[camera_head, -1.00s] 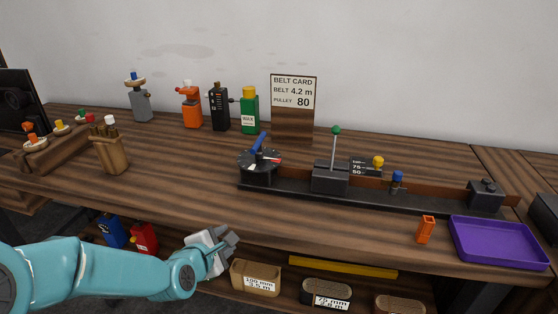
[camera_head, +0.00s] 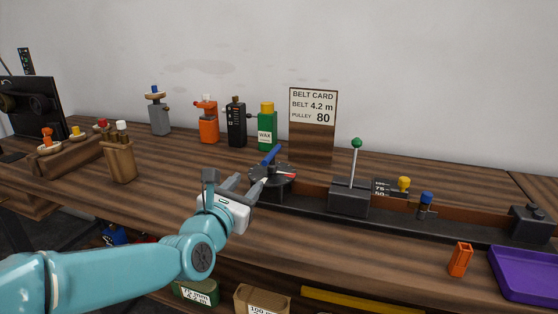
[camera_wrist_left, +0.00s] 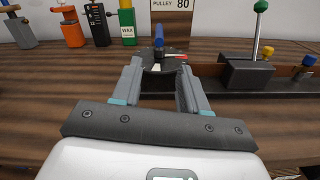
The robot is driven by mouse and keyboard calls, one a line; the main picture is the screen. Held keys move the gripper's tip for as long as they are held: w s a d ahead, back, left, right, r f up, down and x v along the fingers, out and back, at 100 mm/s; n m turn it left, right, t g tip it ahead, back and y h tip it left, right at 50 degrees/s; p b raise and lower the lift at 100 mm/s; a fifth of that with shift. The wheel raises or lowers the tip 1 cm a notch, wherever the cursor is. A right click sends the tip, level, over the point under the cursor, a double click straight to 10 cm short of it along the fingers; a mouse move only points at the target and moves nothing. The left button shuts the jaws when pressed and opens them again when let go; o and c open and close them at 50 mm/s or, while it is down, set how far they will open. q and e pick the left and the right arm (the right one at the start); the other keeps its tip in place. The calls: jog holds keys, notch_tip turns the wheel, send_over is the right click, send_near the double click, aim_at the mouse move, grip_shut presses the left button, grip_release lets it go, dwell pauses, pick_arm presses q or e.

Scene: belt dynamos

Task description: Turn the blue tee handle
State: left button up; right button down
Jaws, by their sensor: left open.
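The blue tee handle (camera_head: 271,155) stands up on a round black dial (camera_head: 273,176) with a red-and-white pointer, at the left end of the black rail. In the left wrist view the blue handle (camera_wrist_left: 159,36) is straight ahead, seen beyond and between the fingertips. My left gripper (camera_head: 246,186) is open and empty, just left of and nearer than the dial, fingers pointing towards it. It is apart from the handle. My right gripper is not in view.
A green-knobbed lever (camera_head: 356,160), a yellow knob (camera_head: 403,184) and a blue knob (camera_head: 426,198) stand farther right along the rail. Bottles (camera_head: 267,128) and the belt card (camera_head: 313,107) stand behind. An orange holder (camera_head: 460,259) and purple tray (camera_head: 525,274) are front right.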

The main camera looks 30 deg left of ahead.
aim_at(269, 154)
pick_arm(q)
jog(key=p+x, duration=0.3)
jog(key=x, duration=1.2)
jog(key=shift+w, duration=0.15)
grip_shut()
